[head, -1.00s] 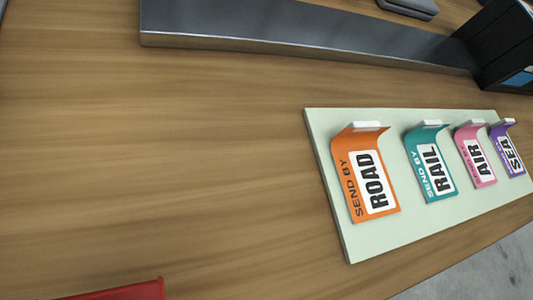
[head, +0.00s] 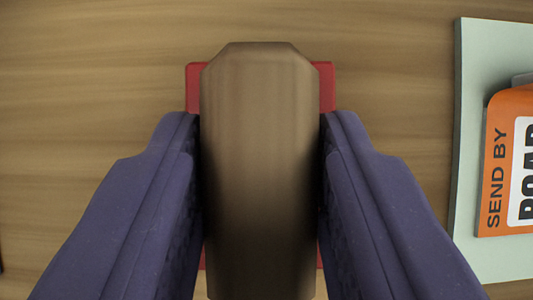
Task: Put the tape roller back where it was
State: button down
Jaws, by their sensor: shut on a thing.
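My gripper (head: 261,150) comes up from the bottom of the head view, its two purple fingers shut on the sides of a brown wooden block-like handle (head: 260,170). This handle seems to be that of the tape roller; no roller or tape shows. A red piece (head: 326,80) shows behind the handle, past both of its sides, above the wooden table. I cannot tell whether the red piece is part of the tape roller or a separate rest under it, nor whether it touches the table.
At the right is a pale green board (head: 463,150) with an orange "SEND BY ROAD" label (head: 498,165) on it, cut off by the frame edge. The wooden table (head: 90,70) is bare to the left and above the handle.

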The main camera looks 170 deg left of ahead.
jog(key=shift+f, duration=0.15)
jog(key=c, duration=0.7)
grip_release()
